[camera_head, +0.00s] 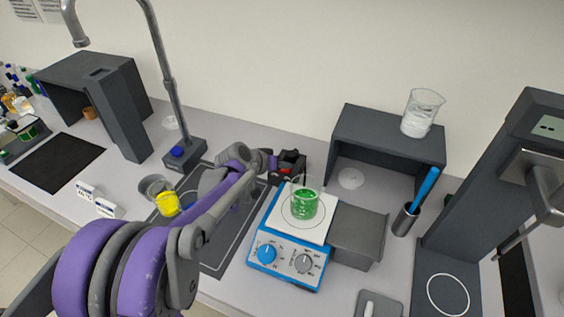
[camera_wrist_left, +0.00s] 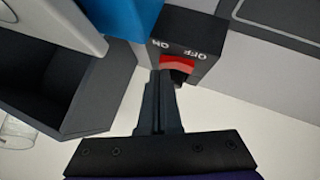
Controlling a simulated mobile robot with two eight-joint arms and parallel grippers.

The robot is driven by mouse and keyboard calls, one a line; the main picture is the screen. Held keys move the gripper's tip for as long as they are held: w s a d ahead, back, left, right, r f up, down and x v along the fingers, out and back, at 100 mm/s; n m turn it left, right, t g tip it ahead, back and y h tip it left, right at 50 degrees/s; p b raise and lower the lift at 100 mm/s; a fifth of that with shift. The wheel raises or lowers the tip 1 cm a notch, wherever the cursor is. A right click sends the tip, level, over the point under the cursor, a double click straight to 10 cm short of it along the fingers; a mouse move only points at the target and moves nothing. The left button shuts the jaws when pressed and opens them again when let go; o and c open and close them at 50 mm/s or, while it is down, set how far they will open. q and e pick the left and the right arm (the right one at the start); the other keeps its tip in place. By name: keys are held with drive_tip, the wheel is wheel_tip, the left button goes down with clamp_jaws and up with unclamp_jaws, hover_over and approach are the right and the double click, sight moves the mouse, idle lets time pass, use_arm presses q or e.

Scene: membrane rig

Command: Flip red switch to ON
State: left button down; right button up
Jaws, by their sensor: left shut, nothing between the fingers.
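The red switch (camera_wrist_left: 178,62) is a red rocker on a small dark box (camera_wrist_left: 196,36). The box carries white ON and OFF labels, which read upside down in the left wrist view. In the head view the box (camera_head: 293,160) stands behind the blue hotplate, with a bit of red showing. My left gripper (camera_wrist_left: 164,76) is shut and empty. Its fingertips are right at the rocker and cover part of it, towards the ON-label side. I cannot tell if they touch it or which way the rocker is tilted. In the head view my left gripper (camera_head: 272,163) reaches the box from the left. My right gripper is not in view.
The blue hotplate (camera_head: 262,276) carries a beaker of green liquid (camera_head: 304,205) close to the switch. A grey shelf (camera_head: 375,138) with a beaker (camera_head: 421,113) stands right of the switch. A tall faucet (camera_head: 172,100) rises behind my left arm.

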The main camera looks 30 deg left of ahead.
use_arm(q)
drive_tip(key=shift+d+f+y, duration=0.35)
drive_tip(key=shift+f+y, duration=0.05)
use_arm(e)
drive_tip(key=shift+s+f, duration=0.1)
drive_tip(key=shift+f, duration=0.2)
use_arm(q)
drive_tip(key=shift+r, duration=0.1)
drive_tip(key=shift+a, duration=0.1)
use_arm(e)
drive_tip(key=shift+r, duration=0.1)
use_arm(q)
drive_tip(key=shift+a+r, duration=0.1)
drive_tip(key=shift+a, duration=0.7)
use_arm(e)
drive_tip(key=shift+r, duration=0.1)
